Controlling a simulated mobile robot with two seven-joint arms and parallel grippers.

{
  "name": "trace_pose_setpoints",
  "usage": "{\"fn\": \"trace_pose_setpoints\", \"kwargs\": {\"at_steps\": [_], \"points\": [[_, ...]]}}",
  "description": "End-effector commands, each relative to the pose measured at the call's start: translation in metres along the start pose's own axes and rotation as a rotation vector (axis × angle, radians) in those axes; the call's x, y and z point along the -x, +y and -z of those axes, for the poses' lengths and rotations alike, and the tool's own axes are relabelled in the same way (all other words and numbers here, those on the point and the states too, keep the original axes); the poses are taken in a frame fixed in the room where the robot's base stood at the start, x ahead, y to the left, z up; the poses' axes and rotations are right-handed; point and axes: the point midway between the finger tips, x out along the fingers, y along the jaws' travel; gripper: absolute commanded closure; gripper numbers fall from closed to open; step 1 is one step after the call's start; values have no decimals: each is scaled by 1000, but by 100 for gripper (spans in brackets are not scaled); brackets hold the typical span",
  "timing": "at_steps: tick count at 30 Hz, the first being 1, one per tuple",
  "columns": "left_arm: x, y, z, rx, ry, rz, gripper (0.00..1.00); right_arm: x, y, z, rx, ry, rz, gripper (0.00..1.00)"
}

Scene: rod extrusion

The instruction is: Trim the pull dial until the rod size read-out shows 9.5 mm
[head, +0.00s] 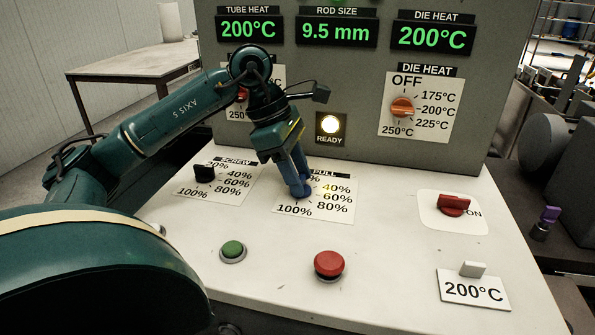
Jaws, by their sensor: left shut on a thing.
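The rod size read-out (336,32) shows 9.5 mm in green digits. The pull dial's scale plate (333,209) lies on the sloping white panel, marked 40% to 100% where it shows. My left gripper (301,190) points down onto the pull dial and is shut on it. The dial itself is hidden by the blue fingers, so its pointer setting cannot be told. My right gripper is not in view.
The black screw dial (204,173) is just left of my gripper. A green button (233,250), a red button (328,264) and a red ON switch (453,205) stand on the panel. The READY lamp (330,125) is lit. Tube heat (249,30) and die heat (432,38) read 200°C.

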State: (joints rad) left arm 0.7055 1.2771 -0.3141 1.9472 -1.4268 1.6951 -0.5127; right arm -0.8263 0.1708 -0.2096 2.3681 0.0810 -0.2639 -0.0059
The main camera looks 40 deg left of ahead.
Motion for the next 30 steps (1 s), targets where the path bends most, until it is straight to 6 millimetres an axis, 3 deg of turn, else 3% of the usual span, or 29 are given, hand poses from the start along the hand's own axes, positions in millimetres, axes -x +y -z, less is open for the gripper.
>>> {"fn": "trace_pose_setpoints", "kwargs": {"at_steps": [1,2,10,20,30], "points": [[1,0,0,-3,-1,-2,85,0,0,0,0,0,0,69],[1,0,0,-3,-1,-2,61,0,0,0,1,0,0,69],[0,0,0,-1,0,-2,40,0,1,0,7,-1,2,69],[8,0,0,0,1,-3,40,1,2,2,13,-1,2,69],[79,1,-2,1,-3,-7,40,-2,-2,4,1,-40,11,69]]}}
